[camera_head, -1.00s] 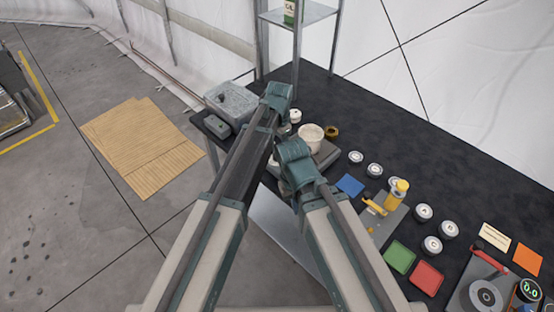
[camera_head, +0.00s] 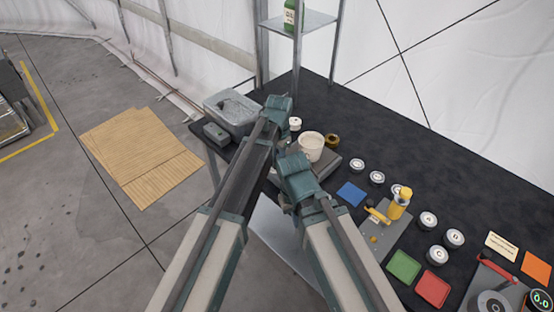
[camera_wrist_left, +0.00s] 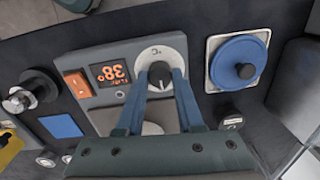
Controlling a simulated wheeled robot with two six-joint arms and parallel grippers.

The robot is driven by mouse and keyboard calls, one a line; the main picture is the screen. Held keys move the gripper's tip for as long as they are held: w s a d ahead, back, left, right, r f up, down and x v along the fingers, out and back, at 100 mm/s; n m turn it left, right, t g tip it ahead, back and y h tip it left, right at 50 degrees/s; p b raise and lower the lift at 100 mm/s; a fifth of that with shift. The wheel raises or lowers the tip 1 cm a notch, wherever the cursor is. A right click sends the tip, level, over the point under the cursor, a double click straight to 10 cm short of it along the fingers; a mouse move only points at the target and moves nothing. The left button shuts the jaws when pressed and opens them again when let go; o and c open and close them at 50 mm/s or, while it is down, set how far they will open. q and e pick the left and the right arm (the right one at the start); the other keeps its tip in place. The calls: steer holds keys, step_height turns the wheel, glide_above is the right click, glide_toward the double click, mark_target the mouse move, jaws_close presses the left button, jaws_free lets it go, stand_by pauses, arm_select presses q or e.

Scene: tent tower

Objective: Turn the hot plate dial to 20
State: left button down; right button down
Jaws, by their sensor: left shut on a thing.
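The grey hot plate (camera_wrist_left: 100,52) fills the middle of the left wrist view. Its front has an orange switch (camera_wrist_left: 78,84), a dark display (camera_wrist_left: 111,73) with orange digits that look like 38, and a round white dial (camera_wrist_left: 160,52) with a dark knob. My left gripper (camera_wrist_left: 159,82) has its two blue fingers shut on the dial knob. The dial's numbers are too small to read. In the head view the hot plate (camera_head: 328,166) stands under a white pot (camera_head: 311,147), and my arms hide its dial side and my left gripper. My right gripper does not show.
In the left wrist view a blue round lid-like disc (camera_wrist_left: 238,62) sits right of the dial, and a blue square (camera_wrist_left: 61,126) lies left.

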arm_select(q)
steer(key=shift+n, duration=0.4)
steer(key=n, duration=0.5)
steer(key=shift+n, duration=0.3)
steer(key=n, duration=0.5)
steer(key=shift+n, duration=0.4)
steer(key=c, duration=0.5)
jaws_free()
steer(key=shift+c, duration=0.2)
steer(key=shift+r, duration=0.1)
